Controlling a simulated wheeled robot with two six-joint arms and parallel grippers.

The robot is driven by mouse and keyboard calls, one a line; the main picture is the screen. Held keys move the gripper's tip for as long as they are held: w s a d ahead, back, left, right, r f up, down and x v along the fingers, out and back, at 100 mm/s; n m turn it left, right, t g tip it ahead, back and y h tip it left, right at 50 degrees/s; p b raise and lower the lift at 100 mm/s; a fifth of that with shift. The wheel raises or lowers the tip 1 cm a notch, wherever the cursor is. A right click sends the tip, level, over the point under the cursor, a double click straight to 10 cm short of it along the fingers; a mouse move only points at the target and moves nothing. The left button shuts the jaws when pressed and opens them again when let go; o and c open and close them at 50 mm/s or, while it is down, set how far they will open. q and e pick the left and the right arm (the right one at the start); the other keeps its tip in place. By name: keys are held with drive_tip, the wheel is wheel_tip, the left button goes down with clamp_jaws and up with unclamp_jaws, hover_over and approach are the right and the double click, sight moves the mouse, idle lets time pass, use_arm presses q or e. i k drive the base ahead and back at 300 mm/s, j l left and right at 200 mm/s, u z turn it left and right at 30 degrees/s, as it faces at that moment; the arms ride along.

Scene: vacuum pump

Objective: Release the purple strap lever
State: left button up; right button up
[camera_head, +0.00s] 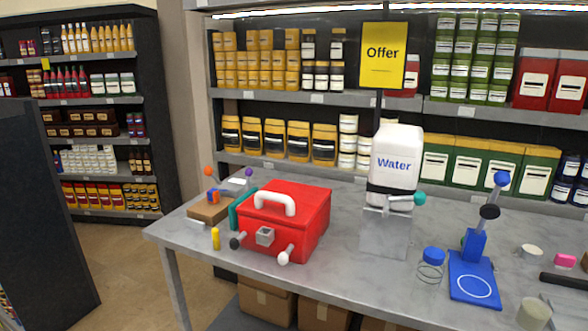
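A small purple ball (249,172) shows behind the red box, near the back left of the table. It looks like the knob of a lever. Its shaft and any strap under it are too small or too hidden to tell. Next to it on the left is an orange ball knob (208,171) above a brown block (209,211) with small blue and orange parts. The red box (287,215), with a white handle on its lid, partly hides this area. Neither of my grippers is in view.
A white water canister (397,160) with a dark strap and teal knob (420,198) stands on a grey block (386,232). A blue device (473,275) with a tall lever stands at right. Bare grey table (340,270) lies right of the red box. Stocked shelves stand behind.

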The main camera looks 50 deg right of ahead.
sight(249, 172)
drive_tip(key=z, duration=1.4)
drive_tip(key=j+u, duration=0.15)
drive_tip(key=j, duration=0.35)
